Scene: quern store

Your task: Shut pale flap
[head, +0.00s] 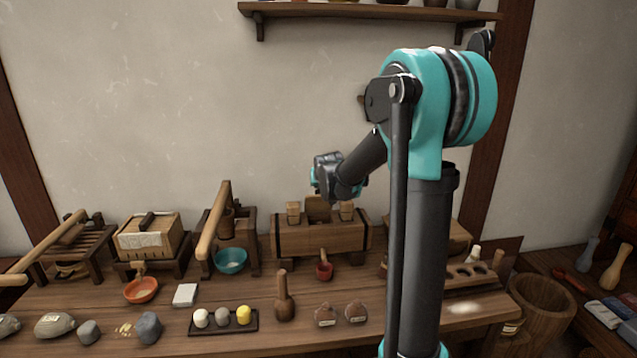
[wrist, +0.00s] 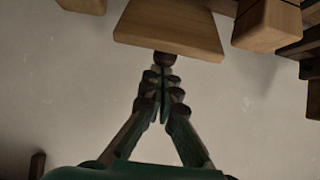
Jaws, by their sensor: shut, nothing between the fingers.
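In the wrist view, a pale wooden flap (wrist: 168,30) with a dark round knob at its lower edge stands between two wooden blocks. In the head view it appears to be the raised panel (head: 318,207) on top of a long wooden chest (head: 322,240), tilted up rather than lying flat. My gripper (wrist: 162,78) is shut and empty, its fingertips right by the knob; I cannot tell whether they touch it. In the head view my gripper (head: 326,174) is just above the chest, with its fingertips not clearly visible.
Wooden blocks (head: 293,211) flank the flap on the chest. A mortar frame with a long handle (head: 214,222) stands close on the left, and a small red cup (head: 324,271) is in front. A shelf (head: 370,12) hangs above. Open wall lies behind the chest.

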